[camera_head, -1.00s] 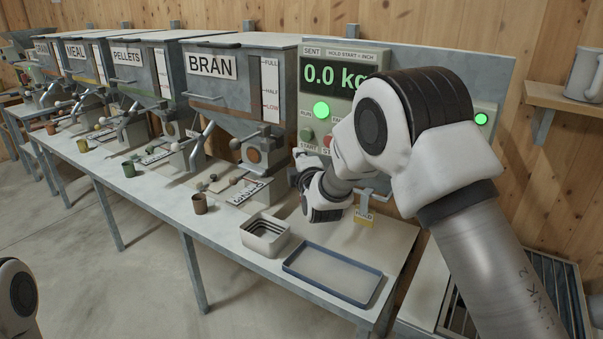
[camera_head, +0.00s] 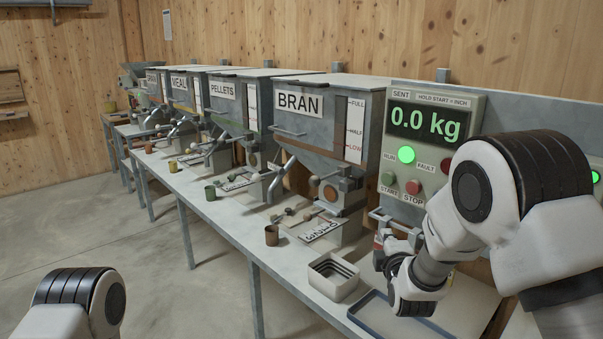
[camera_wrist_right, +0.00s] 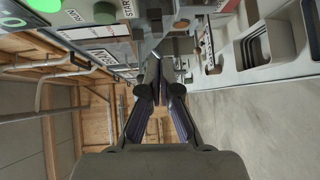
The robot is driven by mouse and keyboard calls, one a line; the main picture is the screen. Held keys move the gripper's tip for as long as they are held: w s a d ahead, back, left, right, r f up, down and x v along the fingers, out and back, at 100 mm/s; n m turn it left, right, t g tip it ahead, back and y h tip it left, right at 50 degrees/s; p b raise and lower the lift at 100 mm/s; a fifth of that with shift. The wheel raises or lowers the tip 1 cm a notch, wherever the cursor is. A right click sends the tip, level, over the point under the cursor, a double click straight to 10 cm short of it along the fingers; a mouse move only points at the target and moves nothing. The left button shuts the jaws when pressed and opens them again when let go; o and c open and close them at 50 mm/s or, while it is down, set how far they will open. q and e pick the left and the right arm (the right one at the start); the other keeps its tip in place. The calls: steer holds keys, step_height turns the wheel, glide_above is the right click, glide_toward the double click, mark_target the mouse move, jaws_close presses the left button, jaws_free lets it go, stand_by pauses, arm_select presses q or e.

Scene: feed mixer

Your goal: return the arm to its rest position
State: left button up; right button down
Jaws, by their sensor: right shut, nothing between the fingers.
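My right arm comes in from the right in the head view and bends down in front of the control panel (camera_head: 433,150). Its white and black wrist hides part of the panel's lower right. My right gripper (camera_head: 381,238) is partly hidden at the wrist's far end, just below the START button and above the bench. In the right wrist view the dark fingers (camera_wrist_right: 155,75) are closed together with nothing between them. Of my left arm only a white and black joint shows at the lower left; its gripper is out of view.
The bench (camera_head: 228,225) carries a square pan (camera_head: 333,290), a blue-rimmed tray (camera_head: 375,325) and a brown cup (camera_head: 272,235). The BRAN hopper (camera_head: 318,125) stands left of the panel, with more hoppers beyond. The panel reads 0.0 kg with a green light on. Open floor lies at left.

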steer(key=s+d+f+m+g, duration=0.1)
steer(key=s+f+g, duration=0.1)
steer(key=s+f, duration=0.5)
steer(key=s+d+f+g, duration=0.1)
steer(key=s+f+g, duration=0.2)
steer(key=f, duration=0.8)
steer(key=s+f+m+g, duration=0.15)
steer(key=s+f, duration=0.35)
steer(key=f, duration=0.5)
steer(key=s+f+m+g, duration=0.3)
steer(key=s+m, duration=0.2)
steer(key=s, duration=0.5)
steer(key=s+f+m+g+y, duration=0.1)
steer(key=s+f+m+g, duration=0.2)
steer(key=s, duration=0.7)
steer(key=s+a+f+m+g+y, duration=0.1)
steer(key=s+m+g, duration=0.3)
steer(key=s, duration=0.6)
steer(key=f+m, duration=0.1)
steer(key=m, duration=0.1)
steer(key=shift+f+m, duration=0.35)
steer(key=shift+f, duration=0.05)
steer(key=shift+a, duration=0.1)
stand_by(1.5)
